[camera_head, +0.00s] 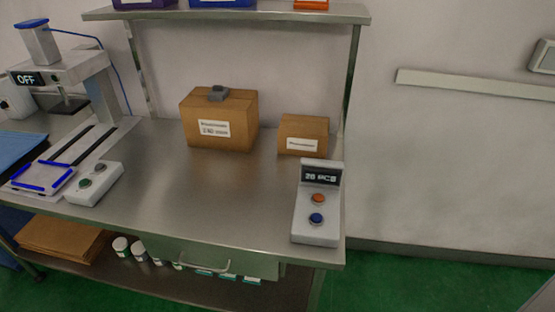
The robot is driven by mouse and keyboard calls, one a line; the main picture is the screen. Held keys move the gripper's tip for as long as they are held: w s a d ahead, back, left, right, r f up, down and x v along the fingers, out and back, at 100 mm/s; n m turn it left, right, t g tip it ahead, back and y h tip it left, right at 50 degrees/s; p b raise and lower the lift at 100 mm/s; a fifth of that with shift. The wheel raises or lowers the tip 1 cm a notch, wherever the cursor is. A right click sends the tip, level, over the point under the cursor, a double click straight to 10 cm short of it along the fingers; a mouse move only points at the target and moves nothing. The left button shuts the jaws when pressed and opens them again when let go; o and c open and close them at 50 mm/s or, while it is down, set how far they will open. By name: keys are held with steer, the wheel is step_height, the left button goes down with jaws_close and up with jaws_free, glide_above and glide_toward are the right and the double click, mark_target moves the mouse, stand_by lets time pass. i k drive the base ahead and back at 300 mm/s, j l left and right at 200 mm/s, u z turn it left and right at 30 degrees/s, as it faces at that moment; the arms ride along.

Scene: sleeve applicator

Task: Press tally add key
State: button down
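A light grey tally counter (316,228) stands at the right front corner of the steel bench. Its upright dark display (320,176) reads what looks like "20 PCS". Its sloped face carries an orange-red key (318,198) and, nearer the front, a blue key (316,218). I cannot read any label that tells which one is the add key. Nothing covers either key. My gripper is not in view.
The steel bench (180,180) is clear between the counter and the left-hand machine (70,68), whose display reads "OFF". Two cardboard boxes, a larger one (240,128) and a smaller one (303,134), stand at the back. A shelf (340,14) overhangs the bench.

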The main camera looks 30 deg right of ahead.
mark_target(317, 217)
steer(key=z, duration=0.95)
